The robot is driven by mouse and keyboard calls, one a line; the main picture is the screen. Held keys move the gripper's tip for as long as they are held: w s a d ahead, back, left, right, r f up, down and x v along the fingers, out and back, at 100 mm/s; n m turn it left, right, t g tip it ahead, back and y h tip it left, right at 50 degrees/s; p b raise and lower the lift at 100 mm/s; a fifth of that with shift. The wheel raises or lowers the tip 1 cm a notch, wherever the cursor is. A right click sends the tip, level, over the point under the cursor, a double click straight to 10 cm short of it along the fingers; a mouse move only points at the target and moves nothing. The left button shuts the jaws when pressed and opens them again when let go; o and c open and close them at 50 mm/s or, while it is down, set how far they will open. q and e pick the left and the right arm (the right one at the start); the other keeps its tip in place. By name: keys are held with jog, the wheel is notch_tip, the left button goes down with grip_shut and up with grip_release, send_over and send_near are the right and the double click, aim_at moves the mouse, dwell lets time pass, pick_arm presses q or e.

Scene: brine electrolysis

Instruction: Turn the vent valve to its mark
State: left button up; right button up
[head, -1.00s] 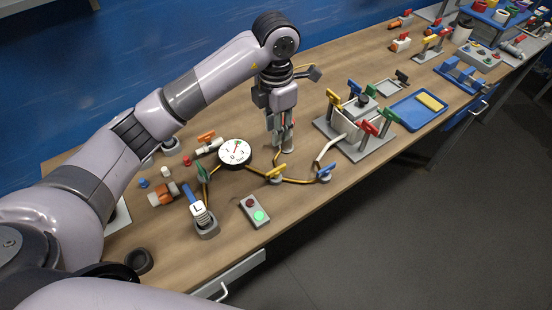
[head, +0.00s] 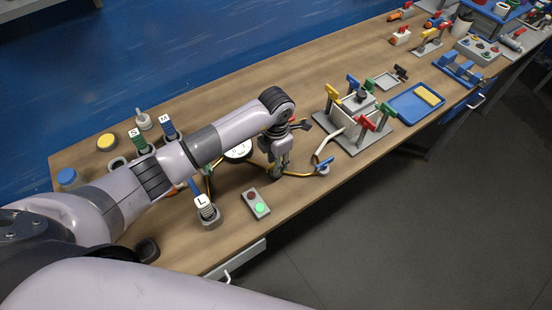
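My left gripper (head: 279,174) points down over the near middle of the bench, where a valve with a yellow handle showed earlier. The gripper hides most of that valve, and I cannot tell whether the fingers touch it or are closed on its handle. A second small valve with a blue handle (head: 324,164) stands just to the right on the tubing. No label shows which one is the vent valve, and I cannot make out a mark. A round white dial (head: 240,151) is partly hidden behind my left arm. My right gripper is out of view.
A two-light box (head: 256,204) with its green light lit and a plunger marked L (head: 206,211) stand to the near left. A grey rack with coloured handles (head: 349,137) and a blue tray (head: 402,111) are to the right. The back middle of the bench is clear.

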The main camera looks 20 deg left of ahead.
pick_arm(q)
jog(key=shift+c, duration=0.4)
grip_shut()
